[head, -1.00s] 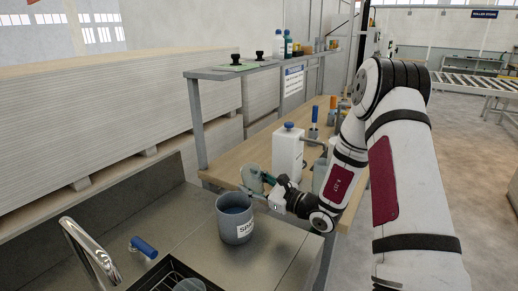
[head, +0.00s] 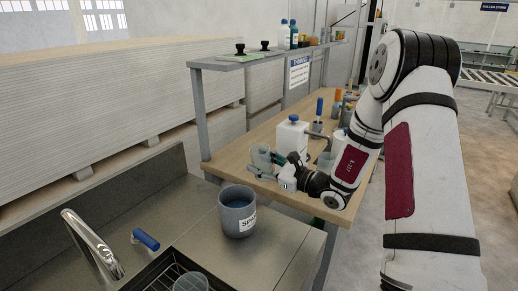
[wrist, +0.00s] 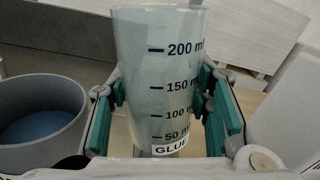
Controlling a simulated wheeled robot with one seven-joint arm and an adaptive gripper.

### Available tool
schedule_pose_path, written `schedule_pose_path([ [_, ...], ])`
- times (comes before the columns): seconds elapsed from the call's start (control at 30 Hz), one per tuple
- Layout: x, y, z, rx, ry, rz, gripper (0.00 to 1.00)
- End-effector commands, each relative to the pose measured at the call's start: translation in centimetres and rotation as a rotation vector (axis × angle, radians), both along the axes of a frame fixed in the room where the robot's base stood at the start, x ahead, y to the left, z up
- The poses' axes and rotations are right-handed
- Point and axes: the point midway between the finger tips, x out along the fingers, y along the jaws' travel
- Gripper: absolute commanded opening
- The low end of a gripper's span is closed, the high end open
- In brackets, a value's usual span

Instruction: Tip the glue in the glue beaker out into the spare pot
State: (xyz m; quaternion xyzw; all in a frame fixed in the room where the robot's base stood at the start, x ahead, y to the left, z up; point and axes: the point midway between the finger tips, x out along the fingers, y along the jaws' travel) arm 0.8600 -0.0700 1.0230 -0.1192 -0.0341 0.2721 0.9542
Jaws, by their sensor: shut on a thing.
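My gripper (head: 273,165) is shut on the glue beaker (head: 261,154), a clear cup. It holds the beaker upright, beyond the spare pot and near the corner of the wooden bench. In the wrist view the beaker (wrist: 160,75) stands between the green finger pads, with its millilitre marks and GLUE label facing the camera. I cannot tell how much glue is inside. The spare pot (head: 237,222), grey with a white label, stands upright on the metal counter. Blue-grey contents or bottom show inside it. The pot (wrist: 25,115) is left of the beaker in the wrist view.
A white dispenser (head: 291,146) with a blue cap stands on the wooden bench (head: 247,145) just beyond my gripper. A tap (head: 88,243), a blue-handled item (head: 146,239) and a sink rack are at front left. The counter right of the pot is clear.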

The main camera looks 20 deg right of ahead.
Motion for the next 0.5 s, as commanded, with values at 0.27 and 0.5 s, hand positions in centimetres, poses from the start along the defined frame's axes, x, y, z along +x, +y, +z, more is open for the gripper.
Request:
schedule_pose_path([
  [0.27, 0.4, 0.0, -0.4, 0.016, 0.008, 0.0, 0.07],
  [0.5, 0.2, 0.0, 0.7, 0.177, 0.107, 0.001, 0.07],
])
